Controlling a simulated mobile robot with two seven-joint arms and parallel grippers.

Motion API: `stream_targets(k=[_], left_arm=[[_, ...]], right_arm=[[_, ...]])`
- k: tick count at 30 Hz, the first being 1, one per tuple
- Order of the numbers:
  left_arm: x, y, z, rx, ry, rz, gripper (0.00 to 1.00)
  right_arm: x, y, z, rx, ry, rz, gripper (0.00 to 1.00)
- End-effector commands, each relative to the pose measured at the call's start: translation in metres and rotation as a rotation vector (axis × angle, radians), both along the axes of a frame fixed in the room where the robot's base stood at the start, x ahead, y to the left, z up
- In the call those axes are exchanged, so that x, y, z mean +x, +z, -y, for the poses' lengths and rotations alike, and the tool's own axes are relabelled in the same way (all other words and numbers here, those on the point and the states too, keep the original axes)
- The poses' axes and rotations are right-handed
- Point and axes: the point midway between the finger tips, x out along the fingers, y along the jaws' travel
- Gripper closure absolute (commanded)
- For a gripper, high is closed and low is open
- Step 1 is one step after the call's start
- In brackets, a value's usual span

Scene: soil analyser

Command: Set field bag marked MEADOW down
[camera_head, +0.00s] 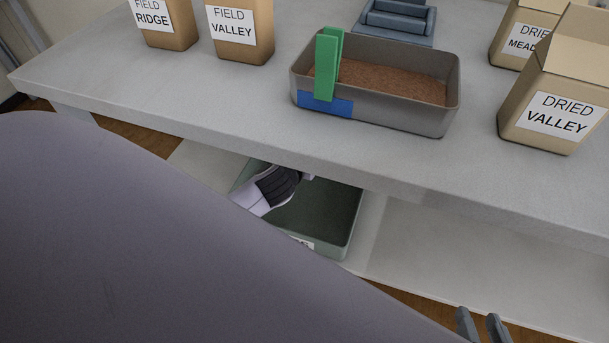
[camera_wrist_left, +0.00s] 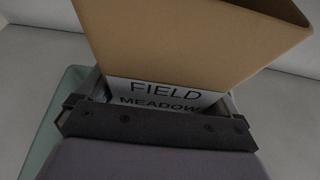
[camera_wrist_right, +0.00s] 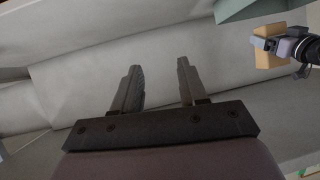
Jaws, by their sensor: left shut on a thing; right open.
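The field bag marked MEADOW is a tan paper bag (camera_wrist_left: 190,40) with a white label, filling the upper middle of the left wrist view. My left gripper (camera_wrist_left: 160,98) is shut on it, one finger at each side of the label. The right wrist view also shows the bag (camera_wrist_right: 268,52) and part of my left gripper. In the head view the bag is hidden; my left arm reaches below the tabletop. The frames do not show whether the bag touches anything beneath. My right gripper (camera_head: 482,325) is open and empty at the lower right; its fingers also show apart in the right wrist view (camera_wrist_right: 160,68).
A green bin (camera_head: 348,228) sits on the lower shelf (camera_head: 430,250) under the tabletop (camera_head: 200,105). Above stand bags FIELD RIDGE (camera_head: 172,38), FIELD VALLEY (camera_head: 240,52), DRIED MEADOW (camera_head: 510,55) and DRIED VALLEY (camera_head: 550,135), and a soil tray (camera_head: 400,118) with a green clip (camera_head: 327,70).

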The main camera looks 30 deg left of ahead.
Motion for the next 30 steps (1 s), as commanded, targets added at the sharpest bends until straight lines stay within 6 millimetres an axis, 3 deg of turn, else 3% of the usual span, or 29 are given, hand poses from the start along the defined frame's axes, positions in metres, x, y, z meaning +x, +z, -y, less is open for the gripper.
stream_targets(k=[10,17,24,30], left_arm=[[-0.001,-0.055,0.001,-0.003,0.0,-0.001,0.49],[0.0,-0.068,0.0,-0.002,0.0,0.0,0.49],[-0.001,-0.099,0.001,-0.001,0.0,-0.002,0.49],[0.0,-0.1,0.0,0.0,-0.001,0.0,0.49]], right_arm=[[0.009,-0.013,-0.023,0.144,0.033,-0.003,0.57],[0.011,-0.012,-0.031,0.196,0.047,-0.007,0.57],[0.013,-0.017,-0.043,0.271,0.074,-0.004,0.57],[0.013,-0.013,-0.045,0.288,0.081,-0.004,0.57]])
